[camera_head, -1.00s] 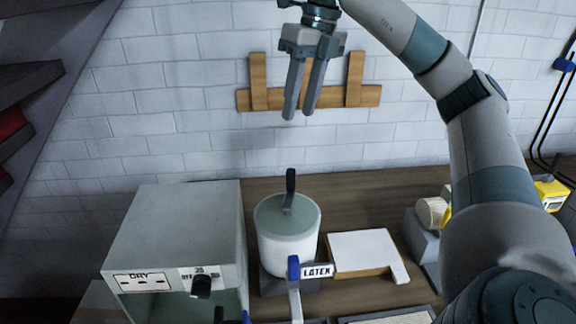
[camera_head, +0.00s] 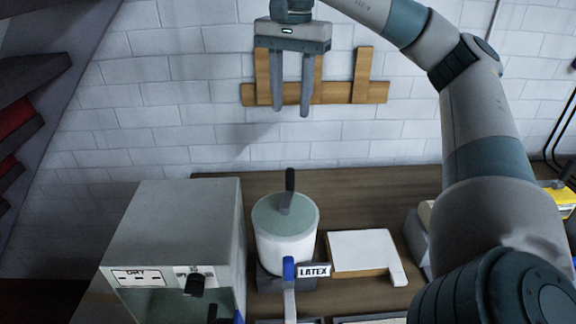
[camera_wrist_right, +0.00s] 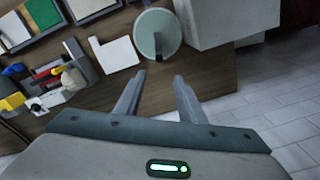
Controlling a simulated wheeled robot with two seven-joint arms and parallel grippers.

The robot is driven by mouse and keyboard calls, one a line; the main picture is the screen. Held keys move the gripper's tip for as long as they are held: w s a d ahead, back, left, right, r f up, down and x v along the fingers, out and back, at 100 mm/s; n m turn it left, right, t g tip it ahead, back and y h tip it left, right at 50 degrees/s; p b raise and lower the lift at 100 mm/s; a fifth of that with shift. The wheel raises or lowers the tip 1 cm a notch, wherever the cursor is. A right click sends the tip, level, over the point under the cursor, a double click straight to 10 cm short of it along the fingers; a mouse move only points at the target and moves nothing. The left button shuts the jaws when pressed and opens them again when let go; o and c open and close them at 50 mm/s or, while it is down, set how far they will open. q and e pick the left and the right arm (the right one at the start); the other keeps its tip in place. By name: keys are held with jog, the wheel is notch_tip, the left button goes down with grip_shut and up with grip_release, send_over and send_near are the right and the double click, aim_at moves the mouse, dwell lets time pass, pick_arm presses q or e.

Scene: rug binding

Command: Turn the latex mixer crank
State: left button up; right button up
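The latex mixer (camera_head: 285,238) is a white pot with a greenish lid, standing on the bench beside a LATEX label (camera_head: 313,271). Its dark crank handle (camera_head: 290,180) stands upright from the lid. My right gripper (camera_head: 291,110) is open and empty, high above and behind the mixer in front of the wall. In the right wrist view the mixer lid (camera_wrist_right: 150,34) lies beyond the open fingertips (camera_wrist_right: 157,78), apart from them. My left gripper is not in view.
A grey DRY box (camera_head: 175,235) stands left of the mixer. A white-topped block (camera_head: 362,250) lies to its right. A blue-tipped lever (camera_head: 289,268) rises in front. A wooden rack (camera_head: 335,92) hangs on the wall behind my right gripper. Bare bench shows behind the mixer.

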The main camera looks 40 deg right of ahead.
jog(key=shift+n, duration=1.2)
jog(key=shift+f, duration=0.1)
jog(key=b, duration=0.3)
send_over(290, 169)
notch_tip(290, 169, down, 12)
jog(key=shift+s+r, duration=0.1)
jog(key=shift+r, duration=0.05)
notch_tip(290, 169, down, 4)
jog(key=shift+f+p, duration=0.2)
jog(key=shift+p, duration=0.65)
jog(key=shift+f, duration=0.5)
grip_shut()
